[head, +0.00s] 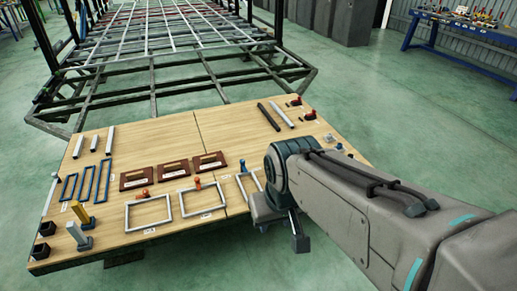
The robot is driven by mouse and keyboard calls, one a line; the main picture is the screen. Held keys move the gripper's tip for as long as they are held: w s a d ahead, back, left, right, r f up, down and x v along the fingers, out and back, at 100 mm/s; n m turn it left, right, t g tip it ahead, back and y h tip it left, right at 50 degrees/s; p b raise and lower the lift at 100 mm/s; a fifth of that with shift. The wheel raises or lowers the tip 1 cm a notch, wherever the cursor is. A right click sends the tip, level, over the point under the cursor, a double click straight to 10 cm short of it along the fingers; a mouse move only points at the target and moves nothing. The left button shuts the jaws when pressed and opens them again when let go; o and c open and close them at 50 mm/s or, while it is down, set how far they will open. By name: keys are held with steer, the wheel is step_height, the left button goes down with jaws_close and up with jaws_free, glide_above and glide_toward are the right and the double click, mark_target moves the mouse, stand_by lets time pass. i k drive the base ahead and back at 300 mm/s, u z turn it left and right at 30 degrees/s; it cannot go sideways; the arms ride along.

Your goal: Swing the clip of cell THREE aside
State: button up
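Three grey rectangular frames lie in a row on the wooden board: a left frame (128,218), a middle frame (182,204) and a right frame (241,187). A red knob (145,194), an orange knob (197,183) and a blue knob (243,169) stand at their far edges, one each. These look like the cells and clips, but the small labels are too small to read, so I cannot tell which is THREE. My gripper (284,228) hangs beside the right frame, near the board's front edge. My arm hides part of that frame. I see nothing held; its opening is unclear.
Three brown plates (173,170) lie behind the frames. Blue frames (87,183), a yellow post (80,213) and black blocks (40,249) are at left. Bars (270,117) and orange-black clamps (309,115) lie at far right. The trailer chassis (160,85) stands behind.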

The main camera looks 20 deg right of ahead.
mark_target(242, 162)
steer(key=u, duration=0.25)
steer(key=i, duration=1.5)
steer(key=z, duration=0.75)
